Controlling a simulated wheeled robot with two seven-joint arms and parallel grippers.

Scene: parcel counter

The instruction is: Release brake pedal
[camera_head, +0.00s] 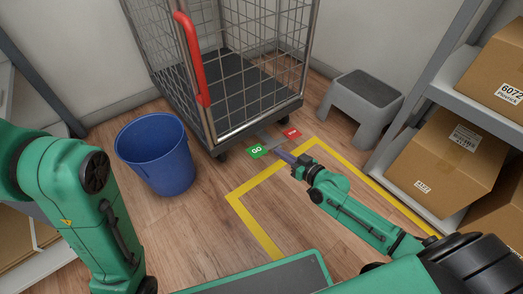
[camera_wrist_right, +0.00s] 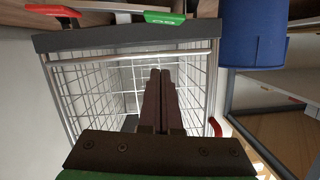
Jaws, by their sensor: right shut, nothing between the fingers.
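The brake pedal of the roll cage (camera_head: 250,107) sits low at the cage's front edge. It has a green GO pad (camera_head: 257,151) on the left and a red pad (camera_head: 292,133) on the right, joined by a grey bar. The wrist view also shows the green pad (camera_wrist_right: 165,18) and the red pad (camera_wrist_right: 52,10) at the top. My right gripper (camera_head: 286,156) is shut and empty, close to the pedal, just right of the green pad in the head view. Its fingers (camera_wrist_right: 160,74) lie together. I cannot tell whether it touches the pedal. My left gripper is outside the frame.
A blue bin (camera_head: 155,155) stands left of the cage. A grey step stool (camera_head: 360,105) stands to its right. Shelves with cardboard boxes (camera_head: 445,160) line the right side. Yellow tape (camera_head: 258,228) marks the wooden floor in front. A red handle (camera_head: 192,60) is on the cage.

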